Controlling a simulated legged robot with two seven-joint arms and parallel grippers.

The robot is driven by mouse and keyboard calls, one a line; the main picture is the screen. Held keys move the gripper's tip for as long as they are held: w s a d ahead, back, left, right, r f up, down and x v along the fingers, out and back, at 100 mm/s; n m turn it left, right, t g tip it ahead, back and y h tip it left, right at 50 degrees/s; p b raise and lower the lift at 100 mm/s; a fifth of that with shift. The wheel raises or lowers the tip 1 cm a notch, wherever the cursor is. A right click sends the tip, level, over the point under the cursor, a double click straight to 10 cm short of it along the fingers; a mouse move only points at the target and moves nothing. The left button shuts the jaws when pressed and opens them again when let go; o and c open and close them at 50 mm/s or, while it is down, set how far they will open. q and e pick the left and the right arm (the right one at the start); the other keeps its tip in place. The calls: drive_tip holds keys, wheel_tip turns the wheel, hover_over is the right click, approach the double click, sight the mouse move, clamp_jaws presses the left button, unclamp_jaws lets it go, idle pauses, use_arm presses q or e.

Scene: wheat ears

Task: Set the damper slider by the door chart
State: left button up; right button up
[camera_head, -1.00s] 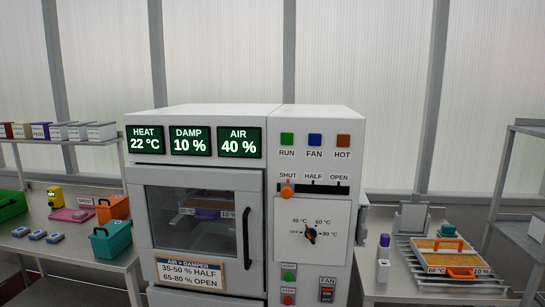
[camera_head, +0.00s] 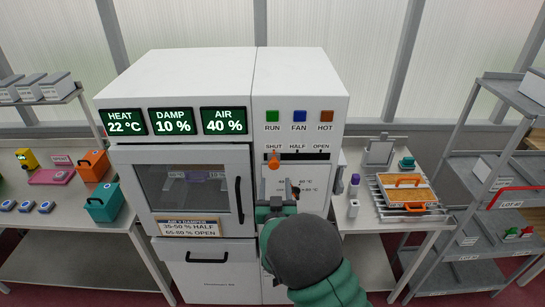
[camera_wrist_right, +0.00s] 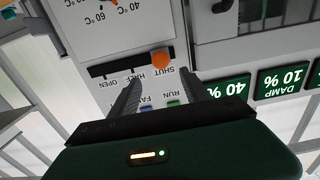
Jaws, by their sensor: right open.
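The orange damper slider knob (camera_head: 274,158) sits under SHUT at the left end of its slot, with HALF and OPEN to its right. The door chart (camera_head: 190,228) reads 35-50 % HALF and 65-80 % OPEN. The AIR display (camera_head: 223,121) shows 40 %. My right gripper (camera_head: 276,203) is in front of the panel below the knob, its arm hiding the lower panel. In the upside-down right wrist view, the open gripper (camera_wrist_right: 160,77) points at the panel, and the knob (camera_wrist_right: 161,60) shows just beyond the gap between the fingers. Contact cannot be told. My left gripper is out of view.
The oven door (camera_head: 200,187) is closed, with a dark handle (camera_head: 239,200) left of my gripper. A left bench holds a teal box (camera_head: 104,203) and an orange box (camera_head: 93,165). A right bench holds an orange-handled tray (camera_head: 408,195). Grey shelves (camera_head: 490,215) stand farther right.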

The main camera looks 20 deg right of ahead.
sight(272, 165)
drive_tip(key=p+x, duration=0.1)
drive_tip(key=x, duration=0.2)
drive_tip(key=p+x, duration=0.1)
drive_tip(key=x, duration=0.3)
drive_tip(key=p+x, duration=0.1)
drive_tip(key=x, duration=0.2)
drive_tip(key=shift+w+f, duration=0.3)
drive_tip(key=shift+w, duration=0.15)
drive_tip(key=shift+w+a, duration=0.1)
drive_tip(key=shift+w, duration=0.1)
drive_tip(key=shift+s+a+r, duration=0.1)
drive_tip(key=shift+a, duration=0.1)
drive_tip(key=shift+d, duration=0.35)
drive_tip(key=c, duration=1.1)
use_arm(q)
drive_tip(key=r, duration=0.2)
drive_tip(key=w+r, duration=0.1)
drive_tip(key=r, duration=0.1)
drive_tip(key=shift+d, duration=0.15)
use_arm(e)
clamp_jaws()
